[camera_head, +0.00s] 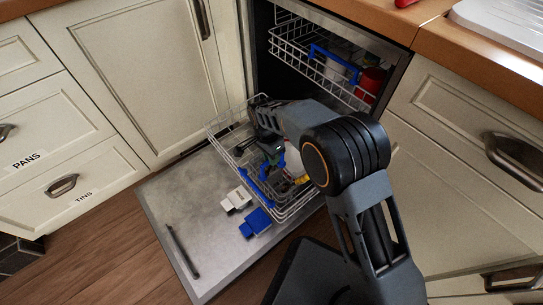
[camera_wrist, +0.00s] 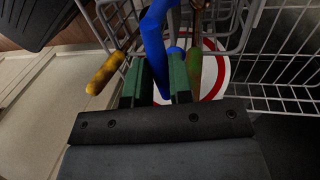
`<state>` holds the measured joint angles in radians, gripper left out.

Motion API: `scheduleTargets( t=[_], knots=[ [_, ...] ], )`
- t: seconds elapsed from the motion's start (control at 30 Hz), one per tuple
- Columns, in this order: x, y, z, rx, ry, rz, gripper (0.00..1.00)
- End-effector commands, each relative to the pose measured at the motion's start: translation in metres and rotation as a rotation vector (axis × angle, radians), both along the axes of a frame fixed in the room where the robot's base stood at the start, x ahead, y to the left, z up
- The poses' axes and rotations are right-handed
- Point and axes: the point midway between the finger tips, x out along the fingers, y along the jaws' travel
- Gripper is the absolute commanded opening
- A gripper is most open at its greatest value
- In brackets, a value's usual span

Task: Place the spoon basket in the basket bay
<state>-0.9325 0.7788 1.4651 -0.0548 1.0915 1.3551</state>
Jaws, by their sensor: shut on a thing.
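My gripper (camera_wrist: 158,82) has green fingers closed on an upright blue handle (camera_wrist: 154,42). It appears to be the handle of the grey spoon basket (camera_wrist: 222,38), whose lattice wall shows at the top of the wrist view. A yellow handle (camera_wrist: 106,73) sticks out at its left, and a brown-green handle (camera_wrist: 194,62) at its right. I cannot make out the basket bay or whether the basket touches the rack.
The dishwasher door (camera_head: 175,215) lies open, with a white piece (camera_head: 236,200) and a blue piece (camera_head: 256,222) on it. A red-rimmed white plate (camera_wrist: 215,72) is close beyond my fingers. The upper rack (camera_head: 310,65) holds a red cup (camera_head: 372,80). Cabinets stand both sides.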

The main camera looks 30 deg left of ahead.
Motion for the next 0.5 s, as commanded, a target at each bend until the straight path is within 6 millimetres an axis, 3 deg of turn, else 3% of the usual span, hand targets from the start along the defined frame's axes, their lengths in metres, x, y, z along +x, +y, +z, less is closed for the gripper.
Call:
scheduleTargets(
  t=[0.27, 0.5],
  knots=[
    [0.0000, -0.0001, -0.0004, 0.000, 0.000, 0.000, 0.45],
    [0.0001, -0.0001, 0.0004, 0.000, 0.000, 0.000, 0.46]
  ],
)
